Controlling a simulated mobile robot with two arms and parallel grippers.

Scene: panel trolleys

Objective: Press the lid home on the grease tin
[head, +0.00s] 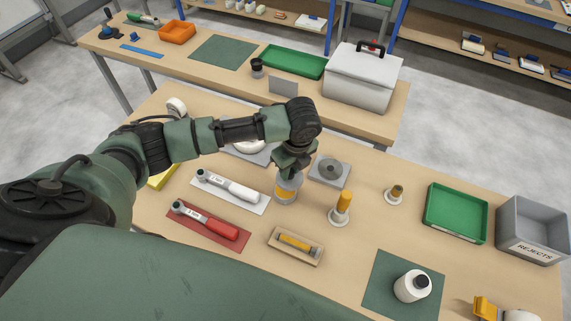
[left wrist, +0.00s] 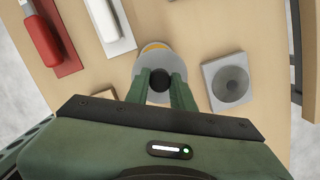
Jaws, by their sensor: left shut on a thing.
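The grease tin (head: 287,190) is a grey can with a yellow-orange band, standing upright on the near table; it also shows in the left wrist view (left wrist: 155,47). My left gripper (head: 290,170) points down over the tin. In the left wrist view its fingers (left wrist: 160,88) are shut on the dark knob (left wrist: 161,79) of the lid, over the tin's top. The gripper hides most of the lid, and I cannot tell whether it sits level or fully down. My right gripper is in neither view.
A grey block with a round recess (head: 330,169) stands just right of the tin. A yellow-topped peg (head: 342,207) is to the right. A white tray (head: 223,200), a red tray (head: 195,232) and a wooden tray (head: 279,249) lie nearby.

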